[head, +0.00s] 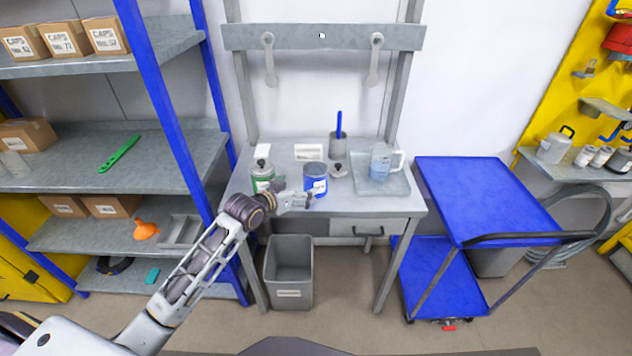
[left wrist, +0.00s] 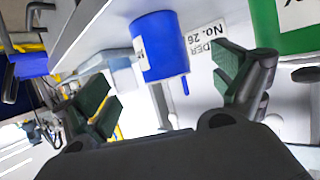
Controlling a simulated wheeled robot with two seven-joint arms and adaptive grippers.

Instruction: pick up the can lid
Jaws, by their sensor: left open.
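The can lid (head: 338,170) looks like a small grey disc with a dark knob. It lies on the grey workbench (head: 385,205), just right of the blue can (head: 315,178). I cannot make out the lid in the left wrist view. My left gripper (head: 297,201) is open at the front of the bench, in front and to the left of the blue can, apart from the lid. In the left wrist view its green-padded fingers (left wrist: 172,92) stand apart with nothing held, and the blue can (left wrist: 160,45) shows beyond them. My right gripper is out of view.
A green can (head: 262,178) stands left of the blue can; it also shows in the left wrist view (left wrist: 285,30). A white card (head: 308,152) and a pot with a blue handle (head: 338,147) stand behind. A jug (head: 381,163) sits on a tray (head: 398,184) at right.

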